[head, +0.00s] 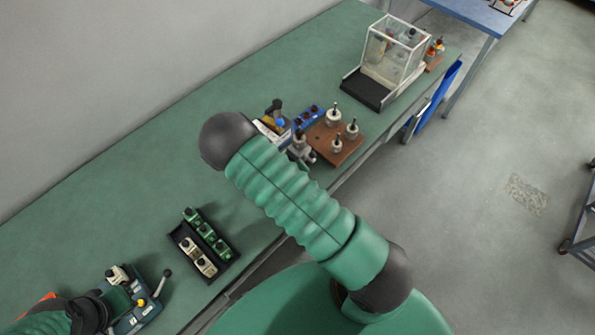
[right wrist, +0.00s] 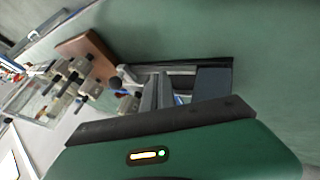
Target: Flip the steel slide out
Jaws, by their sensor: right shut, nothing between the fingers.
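My right gripper (right wrist: 160,92) shows in the right wrist view with its two grey fingers close together and nothing held between them. Just beyond the fingertips is a pale metal fixture (right wrist: 132,74) with a black ball knob (right wrist: 115,84); I cannot tell which part of it is the steel slide. In the head view the fixture (head: 268,128) is partly hidden by my right arm, which also hides the right gripper. My left gripper (head: 88,311) is at the lower left, beside a dark machine (head: 138,312) with a lever; its fingers cannot be made out.
A brown board (head: 340,150) with several metal-and-black parts stands right of the fixture, and a clear box (head: 396,48) stands farther back. A black tray (head: 183,232) holds green and cream parts. The green bench (head: 110,185) is clear along the wall.

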